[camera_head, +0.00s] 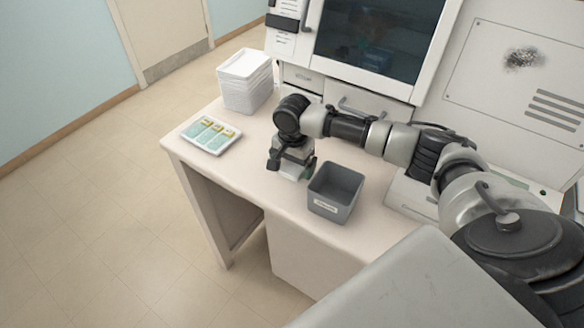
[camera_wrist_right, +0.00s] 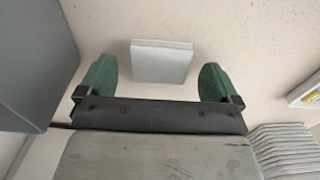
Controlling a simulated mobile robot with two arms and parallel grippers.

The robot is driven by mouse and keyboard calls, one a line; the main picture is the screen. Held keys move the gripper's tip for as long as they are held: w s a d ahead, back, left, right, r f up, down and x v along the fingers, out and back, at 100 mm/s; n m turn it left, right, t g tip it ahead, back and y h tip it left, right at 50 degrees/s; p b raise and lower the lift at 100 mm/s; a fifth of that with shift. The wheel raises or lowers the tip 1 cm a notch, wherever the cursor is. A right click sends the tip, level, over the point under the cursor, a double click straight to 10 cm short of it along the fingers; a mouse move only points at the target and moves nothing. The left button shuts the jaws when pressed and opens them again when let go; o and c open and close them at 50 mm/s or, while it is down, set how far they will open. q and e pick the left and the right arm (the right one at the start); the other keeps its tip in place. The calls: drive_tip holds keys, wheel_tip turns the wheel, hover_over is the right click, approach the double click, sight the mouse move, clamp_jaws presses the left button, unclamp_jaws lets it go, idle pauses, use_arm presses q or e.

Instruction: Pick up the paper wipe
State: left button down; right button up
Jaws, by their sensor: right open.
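The paper wipe (camera_wrist_right: 161,62) is a small pale grey-white folded square lying on the bench, seen in the right wrist view between the two green fingertips. My right gripper (camera_wrist_right: 156,80) is open, with one finger on each side of the wipe and a gap on both sides. In the head view my right gripper (camera_head: 291,170) points down at the bench left of the grey bin, and a bit of white shows under it. I cannot tell how high the fingertips are above the bench. My left gripper is not in view.
A grey labelled bin (camera_head: 338,212) stands close beside my right gripper; its wall (camera_wrist_right: 35,60) also shows in the wrist view. A tray with slides (camera_head: 228,145) lies to the left. A white stack (camera_head: 247,95) stands behind. The bench front edge is near.

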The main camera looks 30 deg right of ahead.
sight(293, 168)
drive_tip(key=shift+f, duration=0.4)
drive_tip(key=shift+c, duration=0.4)
drive_tip(key=c, duration=0.9)
wheel_tip(293, 168, up, 10)
drive_tip(key=shift+r+b, duration=0.1)
drive_tip(key=shift+b, duration=0.7)
drive_tip(key=o, duration=0.3)
drive_tip(key=shift+c, duration=1.4)
